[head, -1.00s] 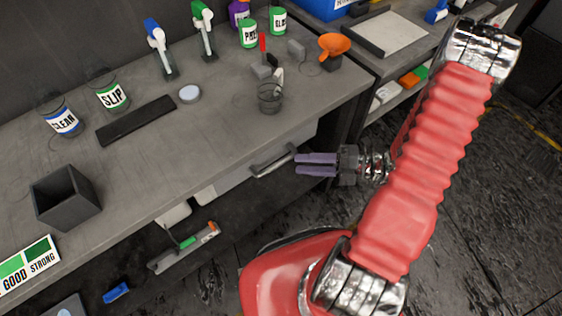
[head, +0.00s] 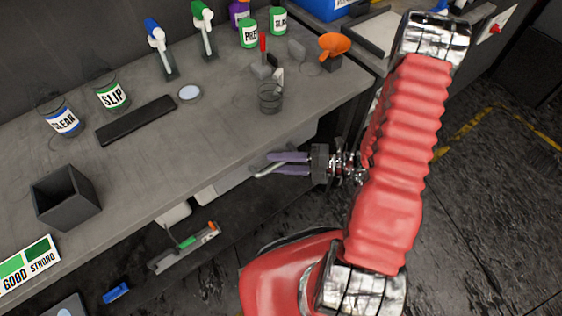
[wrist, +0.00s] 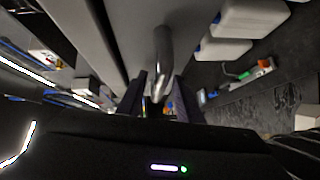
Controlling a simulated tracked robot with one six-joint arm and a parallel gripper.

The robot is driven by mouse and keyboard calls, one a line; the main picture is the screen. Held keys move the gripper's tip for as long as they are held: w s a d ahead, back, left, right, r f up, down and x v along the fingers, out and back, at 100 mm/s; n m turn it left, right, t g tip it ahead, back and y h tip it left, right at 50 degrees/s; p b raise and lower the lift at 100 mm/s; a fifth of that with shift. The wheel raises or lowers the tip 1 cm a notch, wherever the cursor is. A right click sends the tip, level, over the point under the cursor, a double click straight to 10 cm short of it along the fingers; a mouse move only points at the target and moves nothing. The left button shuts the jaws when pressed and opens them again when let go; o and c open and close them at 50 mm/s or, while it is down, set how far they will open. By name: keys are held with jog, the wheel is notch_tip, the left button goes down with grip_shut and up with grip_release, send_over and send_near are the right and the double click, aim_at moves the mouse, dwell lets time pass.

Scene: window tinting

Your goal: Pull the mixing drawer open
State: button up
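The mixing drawer (head: 228,186) is a pale grey front under the workbench's front edge, and it looks shut. Its metal bar handle (head: 262,170) sticks out near the drawer's right part. My gripper (head: 269,163) has two purple fingers, reaching in from the right at the handle. The fingers are apart, with the handle between them. In the wrist view the handle (wrist: 162,55) runs down into the gap between the dark fingers of my gripper (wrist: 160,88). I cannot tell whether either finger touches the bar. My gripper partly hides the handle's right end.
The floor in front is open.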

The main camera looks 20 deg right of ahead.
grip_shut()
jog(key=shift+d, duration=0.15)
dwell(0.4)
